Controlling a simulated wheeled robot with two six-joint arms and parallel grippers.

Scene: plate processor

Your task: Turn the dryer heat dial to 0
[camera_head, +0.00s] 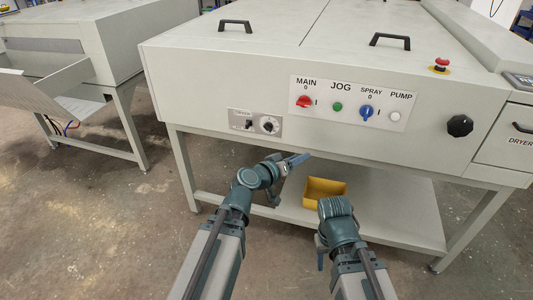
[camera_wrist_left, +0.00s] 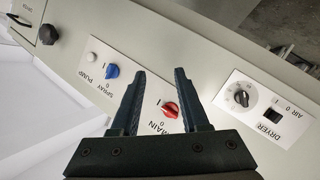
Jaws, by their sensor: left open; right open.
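The dryer panel (camera_head: 255,123) is a grey plate on the machine's front, left of the main control panel. A dark switch (camera_head: 249,124) sits left of the dial. In the left wrist view the dial (camera_wrist_left: 242,97) is at the right, upside down, beside the AIR switch (camera_wrist_left: 271,116). My left gripper (camera_head: 300,159) is open and empty, below and right of the dial and apart from it. My right gripper (camera_head: 320,259) is low, mostly hidden by its wrist.
The main panel holds a red MAIN switch (camera_head: 304,102), green JOG button (camera_head: 337,107), blue SPRAY switch (camera_head: 366,111) and white PUMP button (camera_head: 395,116). A black knob (camera_head: 460,125) is farther right. A yellow bin (camera_head: 323,190) stands on the lower shelf (camera_head: 400,222).

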